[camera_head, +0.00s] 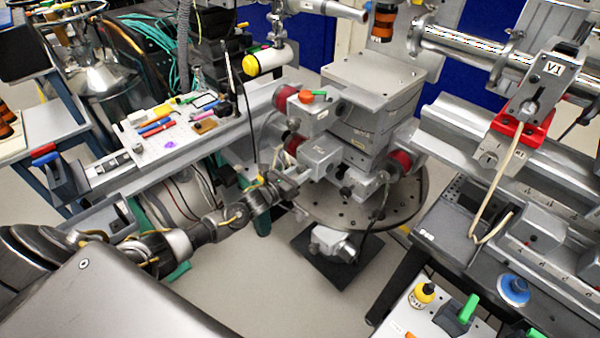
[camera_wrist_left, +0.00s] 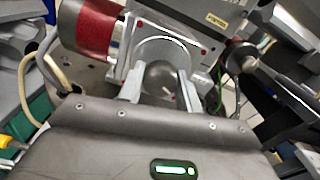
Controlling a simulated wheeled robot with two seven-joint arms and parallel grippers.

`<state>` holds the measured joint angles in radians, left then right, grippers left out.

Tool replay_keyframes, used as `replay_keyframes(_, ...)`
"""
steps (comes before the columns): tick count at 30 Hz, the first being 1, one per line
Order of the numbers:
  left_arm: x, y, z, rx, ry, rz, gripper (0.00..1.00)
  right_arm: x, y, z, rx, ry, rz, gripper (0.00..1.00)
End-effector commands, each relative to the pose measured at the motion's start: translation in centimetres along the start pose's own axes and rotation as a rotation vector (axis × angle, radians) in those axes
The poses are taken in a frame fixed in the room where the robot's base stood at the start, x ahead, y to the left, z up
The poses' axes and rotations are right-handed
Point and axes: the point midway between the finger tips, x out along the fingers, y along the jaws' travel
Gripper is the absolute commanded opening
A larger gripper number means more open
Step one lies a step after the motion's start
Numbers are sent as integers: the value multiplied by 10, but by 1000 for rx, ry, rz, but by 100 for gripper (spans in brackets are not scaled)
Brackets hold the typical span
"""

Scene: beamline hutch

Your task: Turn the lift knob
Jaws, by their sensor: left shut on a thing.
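The lift knob (camera_wrist_left: 160,78) is a round grey knob with a small white mark, on the face of a grey motor box in the left wrist view. My left gripper (camera_wrist_left: 160,88) is shut on it, one finger at each side. In the head view my left arm comes in from the left, and my left gripper (camera_head: 294,181) meets the box (camera_head: 321,155) low on the stacked stage; the knob is mostly hidden there. My right gripper is not in view.
The stage (camera_head: 372,95) stands on a round perforated plate (camera_head: 405,205), with red-ended motors close around my gripper. A white tray (camera_head: 170,132) with coloured tools lies at the left. Cables hang near my wrist. A rail bench (camera_head: 540,230) stands at the right.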

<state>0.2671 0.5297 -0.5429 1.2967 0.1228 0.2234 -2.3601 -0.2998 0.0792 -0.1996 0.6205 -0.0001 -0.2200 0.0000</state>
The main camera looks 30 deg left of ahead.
Motion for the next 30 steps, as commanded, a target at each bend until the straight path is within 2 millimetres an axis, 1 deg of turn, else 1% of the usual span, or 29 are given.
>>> replay_keyframes(8, 0, 0, 0, -220, -1, 1, 12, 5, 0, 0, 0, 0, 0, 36)
replay_keyframes(30, 0, -1, 0, -924, 0, 1, 12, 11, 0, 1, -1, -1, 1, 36)
